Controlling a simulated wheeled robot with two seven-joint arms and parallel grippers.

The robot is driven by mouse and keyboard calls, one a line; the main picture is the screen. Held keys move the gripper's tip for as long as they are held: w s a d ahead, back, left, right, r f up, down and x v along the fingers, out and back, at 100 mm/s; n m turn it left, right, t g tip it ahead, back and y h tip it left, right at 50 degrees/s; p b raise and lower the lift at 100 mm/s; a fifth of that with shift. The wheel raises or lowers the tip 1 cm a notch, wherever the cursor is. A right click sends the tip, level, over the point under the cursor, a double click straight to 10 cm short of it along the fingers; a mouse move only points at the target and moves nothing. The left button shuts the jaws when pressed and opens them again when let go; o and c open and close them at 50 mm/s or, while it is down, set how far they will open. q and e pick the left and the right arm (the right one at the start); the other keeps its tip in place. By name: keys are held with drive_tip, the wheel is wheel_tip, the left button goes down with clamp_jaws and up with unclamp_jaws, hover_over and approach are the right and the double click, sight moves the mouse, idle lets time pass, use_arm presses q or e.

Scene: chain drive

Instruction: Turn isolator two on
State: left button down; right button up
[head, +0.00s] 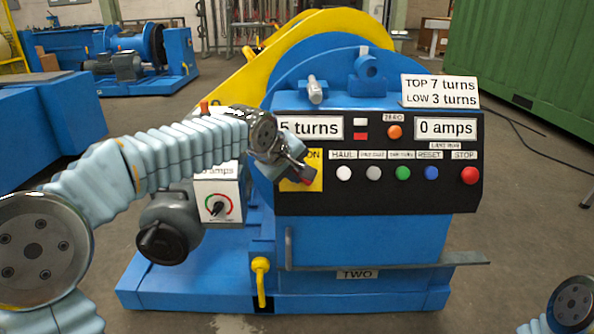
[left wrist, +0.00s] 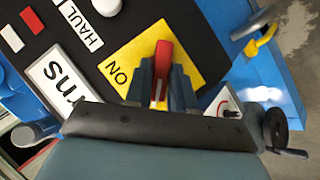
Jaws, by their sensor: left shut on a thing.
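The isolator switch is a red handle (left wrist: 162,70) on a yellow plate (left wrist: 198,57) marked ON, at the left end of the black control panel. In the left wrist view the red handle stands between the fingers of my left gripper (left wrist: 161,85), which is shut on it. In the head view my left gripper (head: 303,172) reaches the yellow plate (head: 312,184) from the left and hides most of the switch. A label TWO (head: 357,274) is on the blue base below. Only part of my right arm shows, at the bottom right corner; its gripper is out of view.
The black panel (head: 330,200) carries white, grey, green and blue buttons and a red STOP button (head: 469,175) at right. Displays read 5 turns and 0 amps (head: 446,128). A dial box (head: 217,205) stands left of the panel. A grey ledge (head: 470,258) juts out below.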

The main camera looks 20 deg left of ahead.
use_arm(q)
drive_tip(key=shift+d+r+m+y+p, duration=0.1)
drive_tip(key=shift+r+m+y+p, duration=0.2)
drive_tip(key=shift+m+p, duration=0.5)
drive_tip(key=shift+d+g+p, duration=0.1)
drive_tip(key=shift+g+p, duration=0.3)
drive_tip(key=shift+p, duration=0.25)
drive_tip(key=shift+w+d+m+g+y+p, duration=0.1)
drive_tip(key=shift+m+g+y+p, duration=0.3)
drive_tip(key=shift+m+y+p, duration=0.5)
drive_tip(key=shift+d+m+g+y+p, duration=0.15)
drive_tip(key=shift+m+g+y+p, duration=0.15)
drive_tip(key=shift+m+y+p, duration=0.5)
drive_tip(key=m+y, duration=0.1)
drive_tip(key=m+y+p, duration=0.1)
drive_tip(key=m, duration=0.1)
drive_tip(key=shift+w+d+f+m+g, duration=0.1)
drive_tip(key=shift+d+m+g, duration=0.1)
drive_tip(key=shift+m+g, duration=0.1)
drive_tip(key=shift+d+f+m+y+p, duration=0.15)
drive_tip(key=shift+m+y+p, duration=0.2)
drive_tip(key=shift+m+y, duration=0.5)
drive_tip(key=shift+d+f+m+y, duration=0.1)
drive_tip(key=shift+m+y, duration=0.65)
drive_tip(key=shift+m, duration=0.5)
